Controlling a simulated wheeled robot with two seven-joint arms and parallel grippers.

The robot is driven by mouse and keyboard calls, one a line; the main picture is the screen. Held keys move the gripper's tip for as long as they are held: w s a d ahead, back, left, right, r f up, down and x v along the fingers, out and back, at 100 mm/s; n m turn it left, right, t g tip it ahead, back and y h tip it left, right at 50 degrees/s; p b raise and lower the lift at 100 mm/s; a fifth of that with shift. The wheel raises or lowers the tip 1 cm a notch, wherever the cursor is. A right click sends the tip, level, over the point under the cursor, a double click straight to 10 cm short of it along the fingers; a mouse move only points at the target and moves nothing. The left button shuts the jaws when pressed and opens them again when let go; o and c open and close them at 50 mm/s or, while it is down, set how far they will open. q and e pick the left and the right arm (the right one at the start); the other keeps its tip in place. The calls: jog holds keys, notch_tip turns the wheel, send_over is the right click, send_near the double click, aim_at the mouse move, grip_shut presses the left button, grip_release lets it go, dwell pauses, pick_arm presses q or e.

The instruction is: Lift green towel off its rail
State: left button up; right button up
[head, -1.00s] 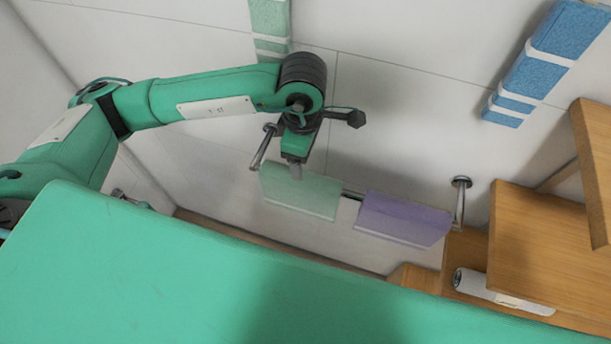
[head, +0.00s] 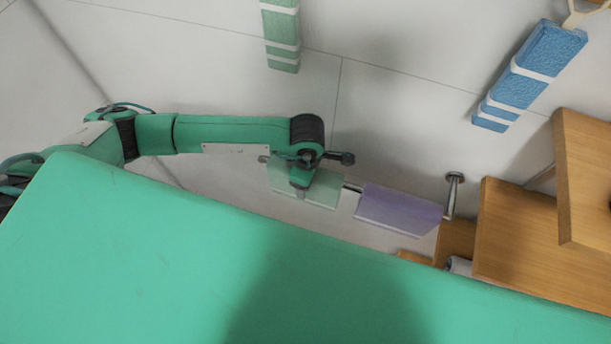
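The pale green towel (head: 322,190) hangs over the left part of a metal rail (head: 352,187) on the white wall. My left gripper (head: 300,194) points down in front of the towel's left half and covers part of it. The fingertips overlap the towel in the picture; I cannot tell whether they touch or grip it, or how far apart they are. A purple towel (head: 400,209) hangs on the same rail to the right, with a small gap between the two. My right gripper is out of view.
The rail's right bracket (head: 453,190) is fixed to the wall. A green striped item (head: 282,35) and a blue one (head: 530,75) hang higher on the wall.

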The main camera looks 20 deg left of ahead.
pick_arm(q)
jog(key=shift+f, duration=0.25)
jog(key=c, duration=1.1)
jog(key=shift+c, duration=0.2)
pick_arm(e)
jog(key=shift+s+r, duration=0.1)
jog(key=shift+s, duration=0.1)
pick_arm(q)
notch_tip(320, 180, up, 20)
jog(key=b, duration=0.7)
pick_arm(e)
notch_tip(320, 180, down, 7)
